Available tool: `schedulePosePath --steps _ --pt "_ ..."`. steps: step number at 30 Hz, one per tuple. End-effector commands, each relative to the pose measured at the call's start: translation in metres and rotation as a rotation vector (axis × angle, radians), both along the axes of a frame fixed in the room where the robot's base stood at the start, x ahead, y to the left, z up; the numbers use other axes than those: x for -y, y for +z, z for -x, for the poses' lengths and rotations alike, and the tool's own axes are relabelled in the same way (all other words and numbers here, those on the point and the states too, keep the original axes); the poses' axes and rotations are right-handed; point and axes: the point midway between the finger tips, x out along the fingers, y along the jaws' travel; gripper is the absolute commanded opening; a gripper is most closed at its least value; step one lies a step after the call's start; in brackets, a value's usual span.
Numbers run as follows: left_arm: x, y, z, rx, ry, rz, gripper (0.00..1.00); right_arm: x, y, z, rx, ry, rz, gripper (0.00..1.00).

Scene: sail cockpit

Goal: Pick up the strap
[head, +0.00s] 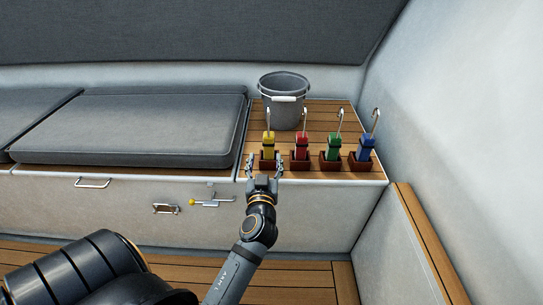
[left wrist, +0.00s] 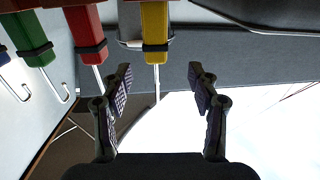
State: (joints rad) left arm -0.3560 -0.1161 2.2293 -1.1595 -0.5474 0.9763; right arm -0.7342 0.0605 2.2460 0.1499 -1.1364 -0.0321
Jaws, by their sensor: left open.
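Several strap bundles with metal hooks stand upright in small brown holders on the wooden locker top: yellow (head: 268,143), red (head: 301,146), green (head: 333,147) and blue (head: 365,148). The task does not say which strap is meant. My left gripper (head: 265,163) is open and empty, just in front of the yellow strap. In the left wrist view, which looks upside down, the yellow strap (left wrist: 155,27) is beyond the open fingertips (left wrist: 160,77), lined up near the middle of their gap. The red strap (left wrist: 87,35) and green strap (left wrist: 33,38) show left of it. My right gripper is not in view.
A grey bucket (head: 284,103) stands behind the yellow and red straps. A grey cushion (head: 135,130) lies to the left. The locker front has a handle (head: 92,184) and latches (head: 212,202). A white wall (head: 460,130) rises on the right.

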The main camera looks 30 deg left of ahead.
Motion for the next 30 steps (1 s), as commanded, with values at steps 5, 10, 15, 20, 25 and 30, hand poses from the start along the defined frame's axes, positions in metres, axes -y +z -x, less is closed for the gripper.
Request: schedulePosePath --steps 5,10,15,20,25,30 --pt "-0.014 0.004 -0.025 0.002 -0.003 -0.009 0.60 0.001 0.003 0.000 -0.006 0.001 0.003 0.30" --pt "-0.024 0.001 -0.043 -0.001 -0.003 -0.003 0.60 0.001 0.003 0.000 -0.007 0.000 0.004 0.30" --pt "-0.027 0.000 -0.048 -0.002 -0.002 -0.002 0.60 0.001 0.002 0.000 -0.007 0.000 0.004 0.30" --pt "-0.036 -0.002 -0.073 -0.001 -0.002 -0.003 0.60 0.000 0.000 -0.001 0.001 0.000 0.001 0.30" --pt "-0.046 -0.002 -0.091 -0.002 -0.002 -0.003 0.60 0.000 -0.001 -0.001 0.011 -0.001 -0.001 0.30" --pt "-0.047 -0.003 -0.092 -0.003 -0.002 -0.002 0.60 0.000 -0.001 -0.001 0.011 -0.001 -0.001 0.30"
